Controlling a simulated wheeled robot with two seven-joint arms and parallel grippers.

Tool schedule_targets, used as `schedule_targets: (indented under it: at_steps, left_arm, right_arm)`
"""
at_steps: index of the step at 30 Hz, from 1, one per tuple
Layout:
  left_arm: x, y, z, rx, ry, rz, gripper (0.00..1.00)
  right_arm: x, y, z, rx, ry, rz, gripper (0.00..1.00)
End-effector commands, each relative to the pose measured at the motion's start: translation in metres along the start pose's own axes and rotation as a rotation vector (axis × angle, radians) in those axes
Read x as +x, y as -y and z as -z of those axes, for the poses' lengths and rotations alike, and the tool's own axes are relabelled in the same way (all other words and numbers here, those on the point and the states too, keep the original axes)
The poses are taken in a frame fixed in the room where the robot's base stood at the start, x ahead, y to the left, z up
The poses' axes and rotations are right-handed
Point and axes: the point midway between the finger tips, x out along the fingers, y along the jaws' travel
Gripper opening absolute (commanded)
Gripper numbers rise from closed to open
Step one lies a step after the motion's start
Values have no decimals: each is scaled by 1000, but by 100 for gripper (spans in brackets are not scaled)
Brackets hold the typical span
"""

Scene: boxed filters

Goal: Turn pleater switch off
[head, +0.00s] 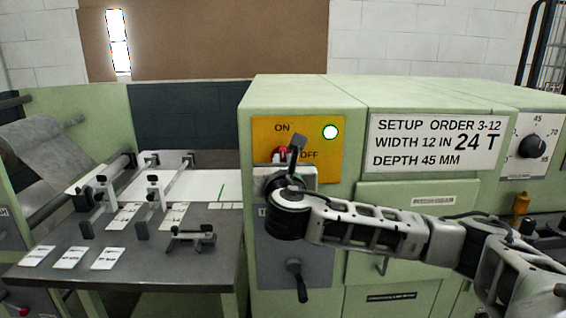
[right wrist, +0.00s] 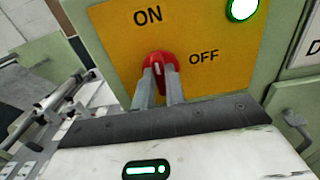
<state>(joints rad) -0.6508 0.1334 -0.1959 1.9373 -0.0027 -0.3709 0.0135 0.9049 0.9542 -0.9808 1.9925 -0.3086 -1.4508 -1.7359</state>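The pleater switch (head: 279,153) is a red knob on a yellow panel (head: 330,165) marked ON and OFF. In the right wrist view the knob (right wrist: 157,60) has a short white mark that stands nearly upright, on the ON side rather than toward OFF. My right gripper (right wrist: 159,74) is at the panel, its two grey fingers close together on either side of the knob's raised grip. In the head view the gripper (head: 289,160) partly hides the knob. A round lamp (head: 330,132) with a green rim is bright at the panel's upper right. My left gripper is out of view.
A setup sign (head: 440,142) and a numbered dial (head: 533,146) are right of the panel. A black lever (head: 297,282) sits below on a grey plate. A table (head: 130,270) with metal fixtures and cards stands left of the green cabinet.

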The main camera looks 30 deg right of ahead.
Motion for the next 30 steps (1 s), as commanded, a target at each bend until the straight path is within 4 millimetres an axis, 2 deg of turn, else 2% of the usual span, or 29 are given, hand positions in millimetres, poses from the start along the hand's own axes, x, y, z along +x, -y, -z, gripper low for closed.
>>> schedule_targets:
  at_steps: [8, 14, 30]
  left_arm:
    - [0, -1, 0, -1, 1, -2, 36]
    - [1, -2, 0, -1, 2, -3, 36]
    - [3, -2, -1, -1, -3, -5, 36]
  right_arm:
    - [0, 0, 1, 22, -1, 0, 0]
    - [0, 0, 1, 107, -2, 0, 0]
    - [-1, 2, 3, 586, -4, 0, 0]
